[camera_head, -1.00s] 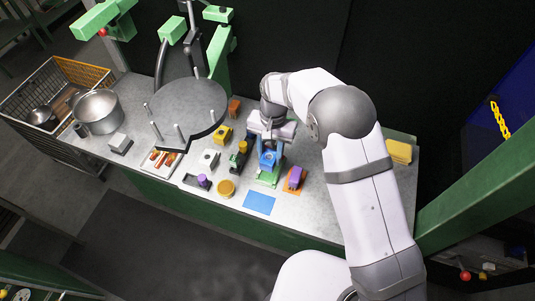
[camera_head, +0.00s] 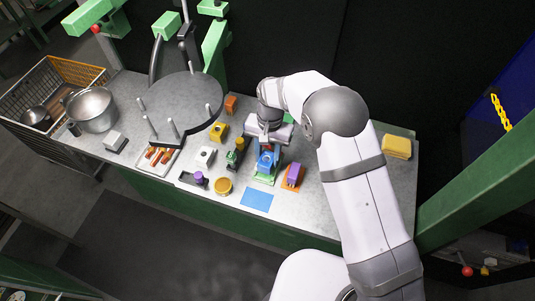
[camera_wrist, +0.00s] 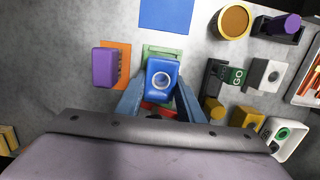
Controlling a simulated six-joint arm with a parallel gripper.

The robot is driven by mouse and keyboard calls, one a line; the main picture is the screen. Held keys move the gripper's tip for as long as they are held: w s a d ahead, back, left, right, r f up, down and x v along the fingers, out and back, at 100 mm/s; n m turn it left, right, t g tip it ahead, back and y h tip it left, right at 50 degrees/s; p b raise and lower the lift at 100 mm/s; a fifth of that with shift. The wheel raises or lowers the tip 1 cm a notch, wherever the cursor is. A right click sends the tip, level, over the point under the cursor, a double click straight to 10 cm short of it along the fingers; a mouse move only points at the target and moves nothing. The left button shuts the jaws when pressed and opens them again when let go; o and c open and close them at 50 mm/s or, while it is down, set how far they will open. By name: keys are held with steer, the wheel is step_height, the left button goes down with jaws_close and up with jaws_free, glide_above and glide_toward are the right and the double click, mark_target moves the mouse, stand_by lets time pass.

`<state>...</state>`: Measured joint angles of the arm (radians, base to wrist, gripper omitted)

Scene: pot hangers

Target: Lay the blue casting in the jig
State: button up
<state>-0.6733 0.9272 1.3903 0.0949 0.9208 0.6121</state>
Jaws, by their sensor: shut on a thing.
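The blue casting (camera_head: 266,161), a block with a round hole in its top, is between the fingers of my gripper (camera_head: 266,157). In the wrist view the casting (camera_wrist: 161,66) sits between the two blue-grey fingers, its holed face toward the camera. A green fixture (camera_head: 262,179), which looks like the jig, is directly beneath it; its edge shows past the casting in the wrist view (camera_wrist: 160,50). My gripper is shut on the casting. The casting hides most of the fixture, and I cannot tell whether the two touch.
A purple block (camera_head: 294,173) on an orange mat stands close at the right. A black-and-green piece marked GO (camera_wrist: 236,76) stands at the other side, near white and yellow blocks (camera_head: 205,157) (camera_head: 218,131). A blue mat (camera_head: 256,199) lies bare in front. A round rack (camera_head: 180,100) stands left.

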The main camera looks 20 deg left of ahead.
steer(key=shift+f+b, duration=0.7)
steer(key=shift+f, duration=0.75)
steer(key=shift+s+d+f, duration=0.15)
steer(key=shift+s+f, duration=0.05)
steer(key=shift+f, duration=0.15)
steer(key=o, duration=1.4)
steer(key=shift+f, duration=0.1)
steer(key=shift+d, duration=0.1)
steer(key=shift+w+r+b, duration=0.15)
steer(key=shift+r+b, duration=0.2)
steer(key=shift+b, duration=0.05)
steer(key=r, duration=0.2)
steer(key=r+b, duration=0.1)
steer(key=r, duration=0.1)
steer(key=w+a+r, duration=0.1)
steer(key=r, duration=0.1)
steer(key=shift+r+b, duration=0.3)
steer(key=shift+b, duration=0.1)
steer(key=shift+r, duration=0.5)
